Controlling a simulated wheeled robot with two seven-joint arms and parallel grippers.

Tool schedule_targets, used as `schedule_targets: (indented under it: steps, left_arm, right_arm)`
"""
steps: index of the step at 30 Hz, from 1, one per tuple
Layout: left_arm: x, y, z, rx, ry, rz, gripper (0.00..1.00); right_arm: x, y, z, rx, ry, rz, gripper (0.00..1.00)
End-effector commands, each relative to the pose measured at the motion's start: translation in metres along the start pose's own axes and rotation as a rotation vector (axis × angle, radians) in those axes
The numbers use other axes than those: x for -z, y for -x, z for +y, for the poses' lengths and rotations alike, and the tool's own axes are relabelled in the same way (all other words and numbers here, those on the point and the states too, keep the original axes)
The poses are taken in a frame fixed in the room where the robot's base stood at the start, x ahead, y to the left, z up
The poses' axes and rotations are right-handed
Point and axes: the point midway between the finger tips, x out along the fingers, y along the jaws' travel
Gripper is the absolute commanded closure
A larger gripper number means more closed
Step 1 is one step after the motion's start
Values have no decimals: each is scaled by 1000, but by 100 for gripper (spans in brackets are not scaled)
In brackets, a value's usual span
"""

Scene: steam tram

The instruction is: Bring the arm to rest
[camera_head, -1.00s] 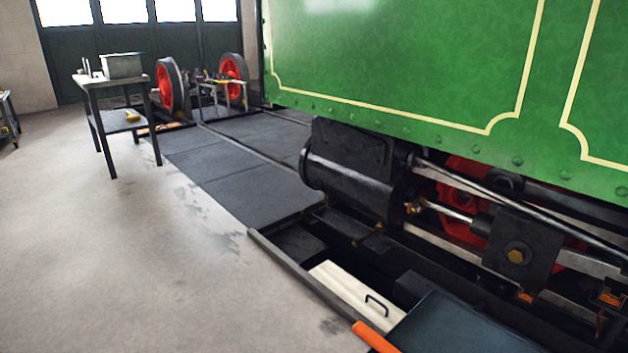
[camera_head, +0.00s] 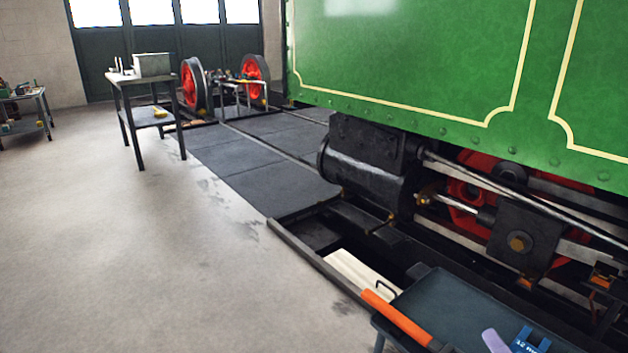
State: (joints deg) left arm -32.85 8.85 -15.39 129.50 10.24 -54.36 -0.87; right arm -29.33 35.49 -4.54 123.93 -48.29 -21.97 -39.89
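Neither of my grippers nor my arms shows in the head view, so I cannot see what they hold or how they stand. The green steam tram (camera_head: 420,60) fills the upper right, with its black cylinder (camera_head: 368,158) and rods below the side panel.
A dark tray table (camera_head: 460,310) at the lower right bears an orange-handled tool (camera_head: 396,315) and a blue item (camera_head: 530,341). An open pit with a pale board (camera_head: 360,273) lies beside it. A workbench (camera_head: 140,78) and red wheels (camera_head: 256,74) stand behind. The left floor is clear.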

Motion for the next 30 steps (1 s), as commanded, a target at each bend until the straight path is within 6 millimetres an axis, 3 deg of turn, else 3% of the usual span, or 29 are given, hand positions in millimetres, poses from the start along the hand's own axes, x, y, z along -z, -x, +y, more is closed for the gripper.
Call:
schedule_targets:
  steps: [3,6,12,17,25,30]
  left_arm:
    - [0,0,0,0,0,0,28]
    - [0,0,0,0,0,0,28]
    - [0,0,0,0,0,0,28]
    - [0,0,0,0,0,0,28]
    - [0,0,0,0,0,0,28]
    - [0,0,0,0,0,0,28]
  right_arm:
    - [-4,20,-34,207,-470,-168,59]
    - [12,48,-67,404,-830,-290,59]
    - [64,98,-98,704,-1257,-429,59]
    - [102,132,-101,893,-1460,-494,59]
    - [155,182,-88,1173,-1682,-567,59]
    - [181,161,-82,1139,-1731,-440,59]
